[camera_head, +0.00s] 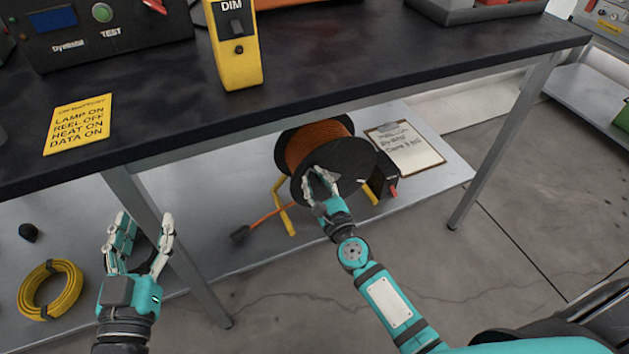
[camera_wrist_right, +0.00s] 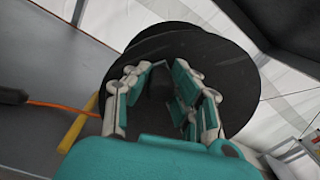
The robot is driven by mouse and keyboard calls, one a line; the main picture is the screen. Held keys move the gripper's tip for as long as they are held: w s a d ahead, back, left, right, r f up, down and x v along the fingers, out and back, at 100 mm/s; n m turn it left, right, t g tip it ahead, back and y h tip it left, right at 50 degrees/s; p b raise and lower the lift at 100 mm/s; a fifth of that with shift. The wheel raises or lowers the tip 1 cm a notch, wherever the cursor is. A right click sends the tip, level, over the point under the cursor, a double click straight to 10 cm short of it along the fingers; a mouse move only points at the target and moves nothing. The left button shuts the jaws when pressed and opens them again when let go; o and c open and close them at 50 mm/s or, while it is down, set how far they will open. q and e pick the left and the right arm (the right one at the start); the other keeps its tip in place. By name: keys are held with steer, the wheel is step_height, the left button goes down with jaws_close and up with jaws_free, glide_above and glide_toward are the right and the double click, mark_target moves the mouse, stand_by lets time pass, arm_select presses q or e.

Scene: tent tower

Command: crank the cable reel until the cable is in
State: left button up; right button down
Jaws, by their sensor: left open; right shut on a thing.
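The cable reel (camera_head: 318,146) stands on the lower shelf on a yellow frame, with orange cable wound on its drum between black flanges. A short length of orange cable (camera_head: 266,214) runs out to the left and ends in a dark plug (camera_head: 239,234) on the shelf. My right gripper (camera_head: 318,185) is at the reel's front flange, shut on what seems to be the crank; its fingers hide it. In the right wrist view the black flange (camera_wrist_right: 235,60) fills the area behind the fingers. My left gripper (camera_head: 140,238) is open and empty, left of the reel near a table leg.
A yellow cable coil (camera_head: 50,290) and a small black object (camera_head: 29,232) lie on the shelf at left. A clipboard (camera_head: 405,147) lies right of the reel. The dark tabletop (camera_head: 330,60) overhangs the shelf; table legs (camera_head: 500,140) stand at its front.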

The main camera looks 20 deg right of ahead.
steer(key=c, duration=1.1)
jaws_free()
steer(key=shift+d, duration=0.2)
steer(key=s, duration=1.2)
steer(key=shift+d, duration=0.3)
